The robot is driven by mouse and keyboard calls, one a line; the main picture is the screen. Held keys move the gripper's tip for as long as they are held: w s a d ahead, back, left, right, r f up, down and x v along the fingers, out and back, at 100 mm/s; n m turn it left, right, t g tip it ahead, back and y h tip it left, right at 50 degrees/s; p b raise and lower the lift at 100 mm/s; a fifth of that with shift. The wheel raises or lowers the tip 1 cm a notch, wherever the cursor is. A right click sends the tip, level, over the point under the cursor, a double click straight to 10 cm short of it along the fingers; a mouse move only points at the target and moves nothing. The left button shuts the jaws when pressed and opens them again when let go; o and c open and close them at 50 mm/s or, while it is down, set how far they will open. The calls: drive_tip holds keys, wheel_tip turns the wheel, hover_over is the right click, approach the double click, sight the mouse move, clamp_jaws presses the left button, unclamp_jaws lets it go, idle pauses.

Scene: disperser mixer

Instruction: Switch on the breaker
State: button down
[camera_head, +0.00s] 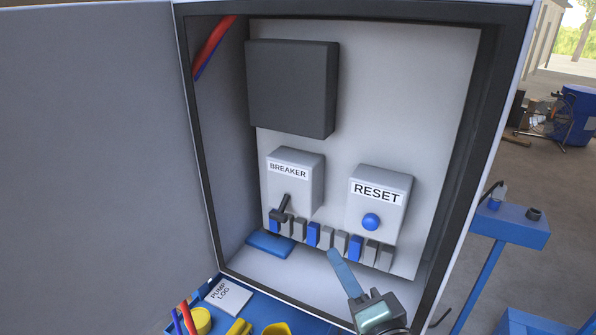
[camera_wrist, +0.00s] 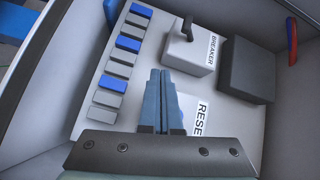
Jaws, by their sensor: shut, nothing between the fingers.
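The breaker (camera_head: 297,184) is a light grey box labelled BREAKER on the back panel inside an open cabinet. Its dark lever (camera_head: 284,207) sticks out from the lower front of the box; whether it stands on or off is hard to tell. In the wrist view the breaker (camera_wrist: 199,62) is upper right of the fingers, with its lever (camera_wrist: 187,29) at the far end. My gripper (camera_head: 333,254) is inside the cabinet opening, below and right of the breaker and apart from the lever. Its blue-grey fingers (camera_wrist: 161,76) are closed together with nothing between them.
A RESET box (camera_head: 380,190) with a blue button (camera_head: 371,222) is right of the breaker. A row of blue and grey blocks (camera_head: 313,234) runs below. A dark box (camera_head: 291,88) is above. The open door (camera_head: 95,160) and cabinet walls bound the space.

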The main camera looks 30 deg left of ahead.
sight(283, 206)
drive_tip(key=s+r+m+p, duration=0.1)
drive_tip(key=s+a+r+g+y+p, duration=0.1)
drive_tip(key=p, duration=0.1)
drive_tip(key=shift+s+a+m+g+y+p, duration=0.1)
drive_tip(key=shift+a+m+g+y+p, duration=0.05)
drive_tip(key=shift+m+g+y+p, duration=0.2)
drive_tip(key=shift+a, duration=0.1)
drive_tip(key=p+x, duration=0.2)
drive_tip(key=x, duration=0.8)
drive_tip(key=shift+f+p, duration=0.1)
drive_tip(key=shift+p, duration=0.2)
drive_tip(key=shift+p, duration=0.3)
drive_tip(key=shift+r+p, duration=0.2)
drive_tip(key=shift+p, duration=0.1)
drive_tip(key=shift+m+p, duration=0.25)
drive_tip(key=shift+p, duration=0.05)
